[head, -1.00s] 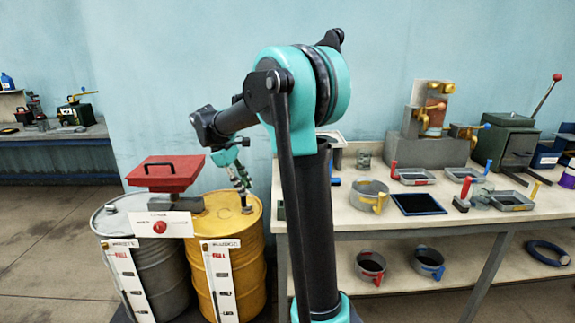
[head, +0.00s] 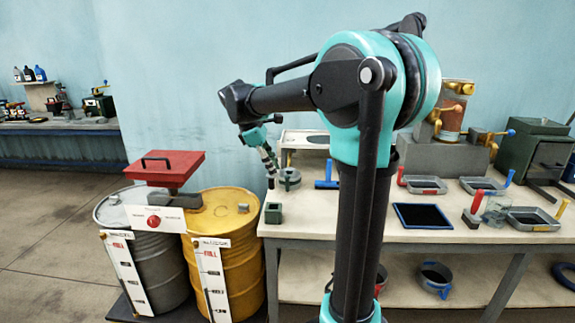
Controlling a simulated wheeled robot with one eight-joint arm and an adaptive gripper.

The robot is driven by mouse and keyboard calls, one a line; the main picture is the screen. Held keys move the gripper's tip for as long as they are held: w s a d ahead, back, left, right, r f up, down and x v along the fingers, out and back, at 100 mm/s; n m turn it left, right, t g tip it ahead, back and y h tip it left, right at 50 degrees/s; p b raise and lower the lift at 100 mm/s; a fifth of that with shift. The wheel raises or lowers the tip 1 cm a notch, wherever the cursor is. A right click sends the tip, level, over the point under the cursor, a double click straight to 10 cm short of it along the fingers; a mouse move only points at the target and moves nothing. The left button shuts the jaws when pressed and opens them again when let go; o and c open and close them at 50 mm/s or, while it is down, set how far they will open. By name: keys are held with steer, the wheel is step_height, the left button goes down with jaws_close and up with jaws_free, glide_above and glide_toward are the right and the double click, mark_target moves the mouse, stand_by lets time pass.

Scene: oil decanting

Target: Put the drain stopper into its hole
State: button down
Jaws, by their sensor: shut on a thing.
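My gripper (head: 269,167) hangs fingers down over the left end of the workbench, beside a grey round part with an upright knob (head: 289,179). It is shut on a small dark piece (head: 271,183), too small here to tell for sure as the drain stopper. The yellow drum (head: 230,255) stands left of the bench, with a small mark or opening (head: 243,208) on its lid. I cannot make out for certain which opening is the stopper's hole. A pale tray with a dark oval opening (head: 307,141) stands behind my gripper.
A small green block with a square recess (head: 273,212) sits at the bench's front left corner. My arm hides the bench's middle.

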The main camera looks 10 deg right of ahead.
mark_target(271, 176)
steer(key=shift+d, duration=0.2)
steer(key=shift+f, duration=2.95)
steer(key=shift+f, duration=2.8)
steer(key=c, duration=1.1)
jaws_free()
steer(key=shift+r, duration=0.1)
steer(key=v, duration=1.1)
steer(key=shift+a+r, duration=0.2)
steer(key=shift+r, duration=0.15)
